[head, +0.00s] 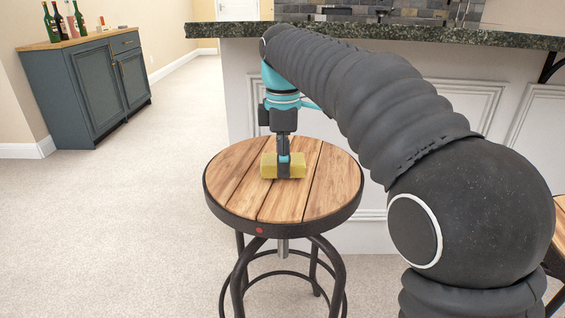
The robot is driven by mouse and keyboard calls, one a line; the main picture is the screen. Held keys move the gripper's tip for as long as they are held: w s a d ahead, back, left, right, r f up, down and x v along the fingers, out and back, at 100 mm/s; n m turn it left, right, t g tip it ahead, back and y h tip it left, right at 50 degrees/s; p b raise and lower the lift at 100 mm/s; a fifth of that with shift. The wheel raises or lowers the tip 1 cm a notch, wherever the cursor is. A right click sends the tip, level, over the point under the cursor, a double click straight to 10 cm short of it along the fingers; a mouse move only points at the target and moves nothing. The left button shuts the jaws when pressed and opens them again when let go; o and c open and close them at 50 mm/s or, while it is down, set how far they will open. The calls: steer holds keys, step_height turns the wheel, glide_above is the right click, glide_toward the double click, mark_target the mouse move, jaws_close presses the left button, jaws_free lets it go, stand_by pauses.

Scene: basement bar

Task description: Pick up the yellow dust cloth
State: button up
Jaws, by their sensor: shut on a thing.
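The yellow dust cloth (298,167) looks like a small folded yellow block. It is at about the middle of the round wooden stool top (235,195). My gripper (284,172) points straight down and is shut on the cloth, with its fingers across the cloth's middle. The cloth shows on both sides of the fingers. I cannot tell whether the cloth touches the wood or is slightly above it.
A bar with a dark granite counter (400,36) and white panelled front stands right behind the stool. A grey-blue cabinet (90,85) with several bottles on it is at the far left. Open carpet (120,220) lies to the left. Another stool (558,235) shows at the right edge.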

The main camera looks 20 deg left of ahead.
mark_target(288, 156)
steer(key=r, duration=0.2)
steer(key=w+d+r, duration=0.1)
steer(key=r, duration=0.1)
steer(key=shift+w+p, duration=0.1)
steer(key=shift+p, duration=0.3)
steer(key=w+d+r, duration=0.4)
steer(key=w, duration=0.1)
steer(key=w+d+r, duration=0.2)
steer(key=shift+w+d, duration=0.2)
steer(key=shift+w, duration=0.2)
